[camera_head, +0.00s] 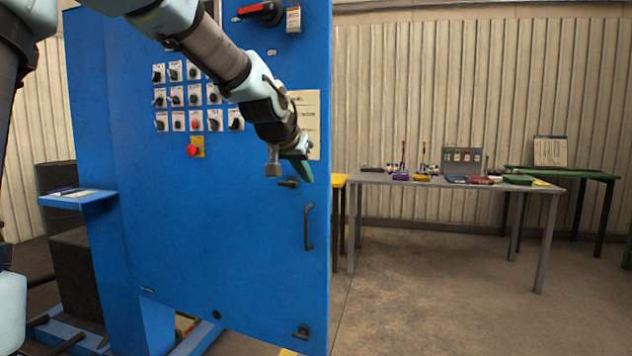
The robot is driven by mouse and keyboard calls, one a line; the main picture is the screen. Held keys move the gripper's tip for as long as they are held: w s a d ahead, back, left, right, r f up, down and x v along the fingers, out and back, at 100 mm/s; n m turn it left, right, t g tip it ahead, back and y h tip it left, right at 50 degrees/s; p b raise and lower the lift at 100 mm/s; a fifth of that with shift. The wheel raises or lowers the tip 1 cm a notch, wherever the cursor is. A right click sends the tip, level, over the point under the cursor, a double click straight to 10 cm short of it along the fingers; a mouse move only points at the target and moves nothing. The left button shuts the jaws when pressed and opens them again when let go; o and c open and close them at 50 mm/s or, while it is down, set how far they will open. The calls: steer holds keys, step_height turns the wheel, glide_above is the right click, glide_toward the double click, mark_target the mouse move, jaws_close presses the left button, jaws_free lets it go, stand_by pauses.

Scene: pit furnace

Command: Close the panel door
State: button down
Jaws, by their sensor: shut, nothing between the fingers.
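The blue panel door (235,262) fills the left half of the view and looks swung out from its cabinet, though its hinge side is hard to make out. It has a black pull handle (308,227) near its right edge, an upper black latch (288,182) and a lower latch (301,332). My gripper (306,176) hangs in front of the door's right edge, just above the pull handle and beside the upper latch. Its fingers are shut with nothing between them. I cannot tell whether it touches the door. My arm hides part of the switches and a paper label.
Rows of switches (196,97) and a red stop button (193,150) are on the door. A blue shelf (78,198) sticks out at left. A grey table (450,181) with tools and a green table (590,173) stand at right. The floor before them is clear.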

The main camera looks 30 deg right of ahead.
mark_target(323, 190)
steer(key=w+d+f, duration=0.1)
steer(key=d, duration=0.1)
steer(key=w+d+f+p, duration=0.1)
steer(key=w, duration=0.1)
steer(key=w+d+f+p, duration=0.1)
steer(key=d, duration=0.1)
steer(key=shift+w+d+f, duration=0.2)
steer(key=shift+d, duration=0.15)
steer(key=shift+w+d+f, duration=0.1)
steer(key=shift+w+d, duration=0.15)
steer(key=shift+d, duration=0.1)
